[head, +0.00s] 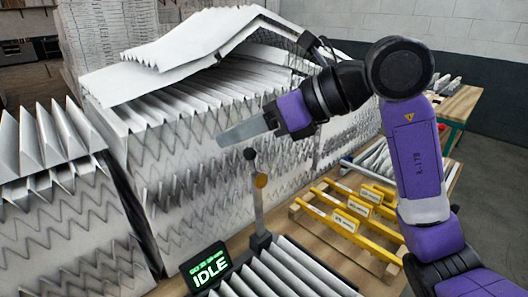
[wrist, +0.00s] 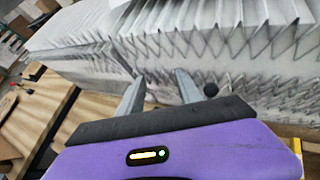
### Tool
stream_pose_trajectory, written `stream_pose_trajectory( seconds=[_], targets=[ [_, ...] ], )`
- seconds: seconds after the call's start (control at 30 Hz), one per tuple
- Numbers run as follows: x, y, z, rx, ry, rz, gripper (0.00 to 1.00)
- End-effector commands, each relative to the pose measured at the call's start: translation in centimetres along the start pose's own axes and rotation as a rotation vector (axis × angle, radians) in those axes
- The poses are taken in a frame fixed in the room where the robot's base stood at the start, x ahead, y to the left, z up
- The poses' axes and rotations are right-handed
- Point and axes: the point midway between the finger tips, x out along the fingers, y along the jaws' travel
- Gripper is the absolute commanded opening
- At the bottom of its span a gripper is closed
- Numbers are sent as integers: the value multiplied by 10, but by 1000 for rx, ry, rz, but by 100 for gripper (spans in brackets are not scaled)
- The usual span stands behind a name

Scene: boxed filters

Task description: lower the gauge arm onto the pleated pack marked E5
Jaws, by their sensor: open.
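The gauge arm (head: 258,212) stands upright on a dark base, with a black knob at its top and a tan disc below it. The knob (wrist: 211,90) also shows in the wrist view, just right of the right finger and outside the jaws. My gripper (head: 226,136) is open and empty, near the knob's height in the head view; its fingers (wrist: 159,76) are spread apart in the wrist view. A white pleated pack (head: 290,277) lies beside the arm's base at the bottom edge. No E5 mark is readable on it.
A small display (head: 206,267) at the arm's base reads IDLE. Large white pleated stacks (head: 205,150) stand close behind my gripper. Yellow bars with labels (head: 345,222) lie on a wooden rack at the right. A wooden bench (head: 460,103) stands farther back.

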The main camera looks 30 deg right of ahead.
Motion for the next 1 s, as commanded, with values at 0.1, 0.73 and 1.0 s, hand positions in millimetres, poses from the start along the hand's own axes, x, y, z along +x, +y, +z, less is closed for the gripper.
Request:
stream_pose_trajectory(
  seconds=[0.1,0.73,1.0],
  targets=[
    [1,-34,-29,37,129,-131,42],
    [45,-65,-73,85,251,-217,42],
    [66,-71,-78,84,248,-219,42]
  ],
)
